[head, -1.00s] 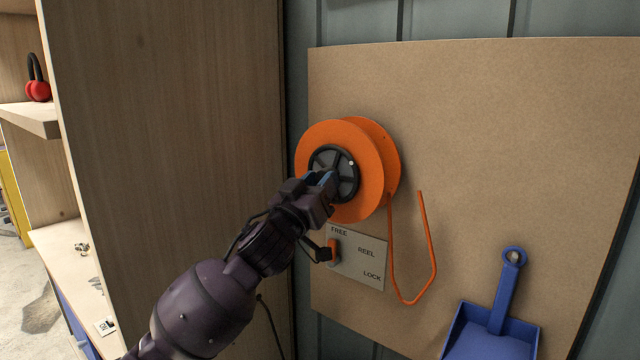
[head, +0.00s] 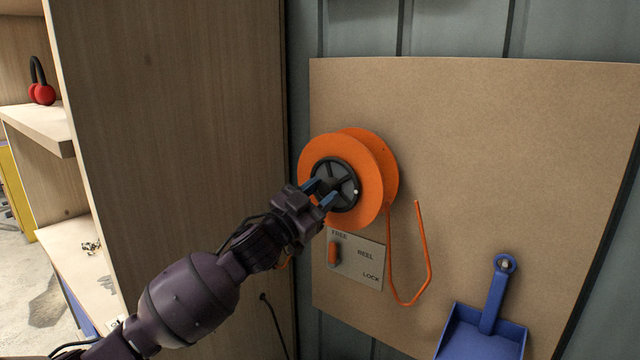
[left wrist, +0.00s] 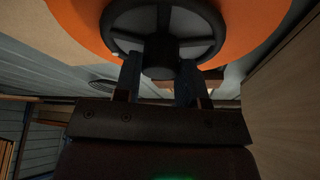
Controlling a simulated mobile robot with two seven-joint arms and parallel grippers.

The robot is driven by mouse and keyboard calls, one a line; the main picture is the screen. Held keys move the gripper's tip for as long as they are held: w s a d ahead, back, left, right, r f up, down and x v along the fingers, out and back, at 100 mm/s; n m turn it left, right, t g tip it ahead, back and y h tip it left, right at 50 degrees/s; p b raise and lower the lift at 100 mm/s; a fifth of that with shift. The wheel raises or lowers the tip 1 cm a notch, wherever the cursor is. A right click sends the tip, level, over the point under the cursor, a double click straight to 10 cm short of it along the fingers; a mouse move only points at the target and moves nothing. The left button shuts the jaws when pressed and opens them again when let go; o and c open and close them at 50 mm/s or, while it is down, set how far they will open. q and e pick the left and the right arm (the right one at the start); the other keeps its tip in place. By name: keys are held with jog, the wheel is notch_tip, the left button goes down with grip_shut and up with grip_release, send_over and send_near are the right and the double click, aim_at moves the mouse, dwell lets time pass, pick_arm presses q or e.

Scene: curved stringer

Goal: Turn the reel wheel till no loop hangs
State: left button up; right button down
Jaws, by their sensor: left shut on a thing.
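The orange reel (head: 372,165) is mounted on the brown board. Its dark spoked wheel (head: 346,172) faces me and carries a small white dot at its right. My left gripper (head: 321,192) is at the wheel's middle. In the left wrist view its fingers (left wrist: 159,78) stand on both sides of the dark central hub (left wrist: 160,52), shut on it. An orange cord loop (head: 428,262) hangs below the reel at its right. The orange lever (head: 333,254) on the label plate (head: 366,268) stands near FREE, above LOCK. My right gripper is not in view.
A blue dustpan (head: 485,332) hangs on the board (head: 500,160) at lower right. A tall wooden cabinet side (head: 180,120) stands close on the left. Red earmuffs (head: 42,94) rest on a shelf at far left.

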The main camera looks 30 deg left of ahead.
pick_arm(q)
jog(key=m+p, duration=0.1)
jog(key=m, duration=0.1)
jog(key=m+g+h+p, duration=0.1)
jog(key=m, duration=0.1)
jog(key=shift+a+r+h, duration=0.1)
jog(key=shift+r+h, duration=0.1)
jog(key=shift+h, duration=0.1)
jog(key=m+g+p, duration=0.1)
jog(key=m+p, duration=0.1)
jog(key=m, duration=0.1)
jog(key=shift+h, duration=0.3)
jog(key=m+g+p, duration=0.1)
jog(key=m, duration=0.3)
jog(key=shift+g+h, duration=0.3)
jog(key=shift+g, duration=0.1)
jog(key=shift+m+g, duration=0.5)
jog(key=shift+m, duration=0.7)
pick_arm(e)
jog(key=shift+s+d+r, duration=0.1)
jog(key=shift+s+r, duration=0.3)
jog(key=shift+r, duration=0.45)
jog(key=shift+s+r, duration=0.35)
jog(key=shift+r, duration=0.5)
pick_arm(q)
jog(key=o, duration=0.9)
jog(key=shift+a, duration=0.1)
